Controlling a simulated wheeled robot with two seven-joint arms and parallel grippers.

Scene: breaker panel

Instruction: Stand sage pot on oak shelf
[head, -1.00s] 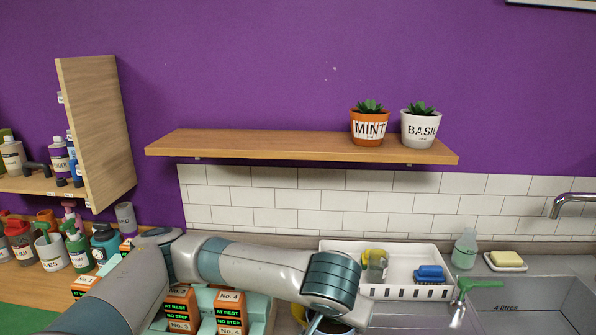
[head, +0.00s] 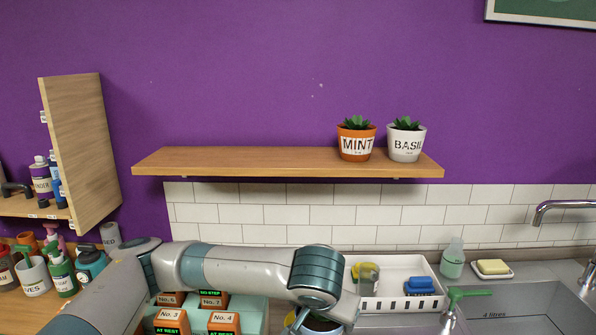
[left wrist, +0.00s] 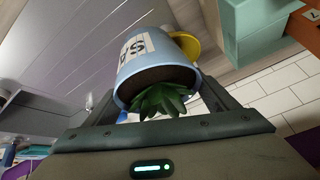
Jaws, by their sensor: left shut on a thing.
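The oak shelf (head: 230,161) runs along the purple wall in the head view, with its left and middle stretch bare. The sage pot (left wrist: 160,58) is light blue with a white label reading "SA" and a green succulent. In the left wrist view it sits between the fingers of my left gripper (left wrist: 157,100), which is shut on it. The pot looks tilted in that view, the plant toward the camera. In the head view only part of the pot (head: 318,325) shows at the bottom edge, below my wrist and well below the shelf. My right gripper is not in view.
A mint pot (head: 356,143) and a basil pot (head: 405,143) stand at the shelf's right end. A white tray (head: 397,302), a tap (head: 452,300) and a sink are below right. Numbered boxes (head: 222,322) lie below my left arm. An upright wooden panel (head: 82,150) stands left of the shelf.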

